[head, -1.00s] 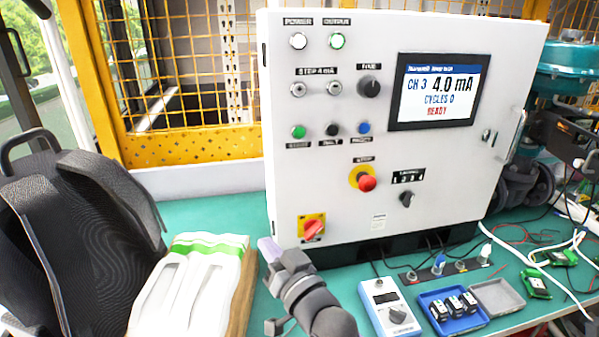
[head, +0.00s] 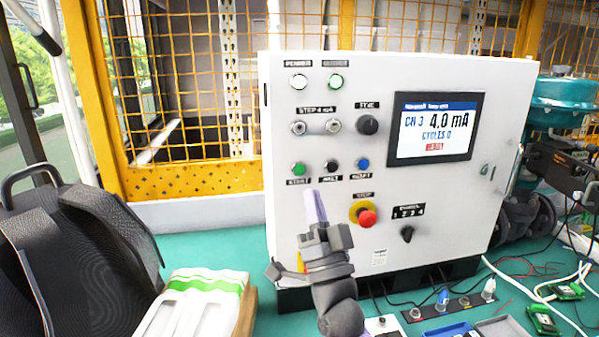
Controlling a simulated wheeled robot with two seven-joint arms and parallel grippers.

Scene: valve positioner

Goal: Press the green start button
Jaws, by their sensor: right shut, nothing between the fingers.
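The green start button (head: 298,169) is on the left of the white control cabinet (head: 440,208), in a row with a black button (head: 331,166) and a blue button (head: 363,163). A dark label sits under it. My right gripper (head: 315,204) comes up from below in front of the cabinet, its pale lilac fingers shut and empty. In the picture the fingertips lie just below and right of the green button, which is fully visible. Whether the tips touch the panel cannot be told. My left gripper is not in view.
A red stop button on a yellow ring (head: 367,217) is right of my fingers. My gripper mostly hides a yellow-backed switch. The screen (head: 433,128) reads 4.0 mA, cycles 0. A black backpack-like thing (head: 70,240) and white-green item (head: 205,285) stand left.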

